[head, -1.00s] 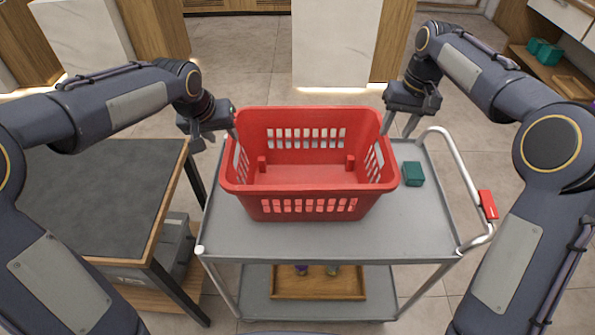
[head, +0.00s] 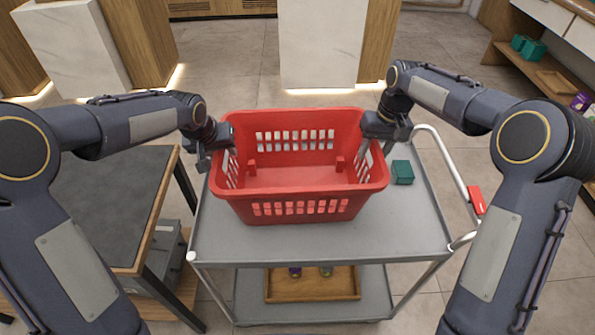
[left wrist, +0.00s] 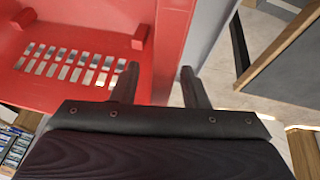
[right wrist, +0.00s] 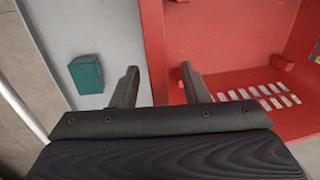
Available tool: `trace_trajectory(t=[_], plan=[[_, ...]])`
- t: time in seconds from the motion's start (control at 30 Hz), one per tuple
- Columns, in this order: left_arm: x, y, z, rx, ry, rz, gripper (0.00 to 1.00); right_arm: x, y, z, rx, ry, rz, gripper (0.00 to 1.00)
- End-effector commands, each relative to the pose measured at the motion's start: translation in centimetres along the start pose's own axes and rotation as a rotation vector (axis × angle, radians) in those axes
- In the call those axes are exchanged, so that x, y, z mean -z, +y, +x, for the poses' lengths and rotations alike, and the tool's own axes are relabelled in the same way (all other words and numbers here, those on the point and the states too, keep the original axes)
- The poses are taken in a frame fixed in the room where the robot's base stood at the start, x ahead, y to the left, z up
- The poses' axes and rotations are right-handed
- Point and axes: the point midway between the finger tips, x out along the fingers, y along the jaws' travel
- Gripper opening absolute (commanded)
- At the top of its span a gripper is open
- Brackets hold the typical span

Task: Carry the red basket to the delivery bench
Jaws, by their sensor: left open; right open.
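The red basket (head: 300,188) stands upright and empty on the grey cart's top shelf (head: 320,242). My left gripper (head: 218,160) is open at the basket's left wall. In the left wrist view, its fingers (left wrist: 158,88) are apart, one over the inside and one outside, with the basket's rim (left wrist: 172,50) between them. My right gripper (head: 372,148) is open at the right wall. In the right wrist view, its fingers (right wrist: 158,88) stand on either side of the basket's rim (right wrist: 153,45). I cannot tell if the fingers touch the wall.
A teal box (head: 402,172) lies on the cart, right of the basket. The cart's handle (head: 455,165) has a red part (head: 477,200). A wooden tray (head: 312,285) sits on the lower shelf. A dark-topped table (head: 105,205) stands close at left. White-fronted counters (head: 322,45) stand behind.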

Motion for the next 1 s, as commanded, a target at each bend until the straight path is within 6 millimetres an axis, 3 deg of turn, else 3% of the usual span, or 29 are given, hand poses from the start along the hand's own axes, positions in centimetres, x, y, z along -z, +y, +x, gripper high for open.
trace_trajectory(t=[0.17,0.5,1.0], plan=[[0.01,-0.02,-0.01,0.000,0.000,0.000,0.41,-0.01,0.01,-0.01,0.000,0.000,0.000,0.41],[0.01,-0.01,-0.04,0.000,0.000,0.000,0.00,-0.01,0.01,-0.04,0.000,0.000,0.001,0.00],[0.23,0.07,-0.48,0.000,0.002,0.000,0.00,0.02,-0.06,-0.54,0.000,0.001,0.001,0.00]])
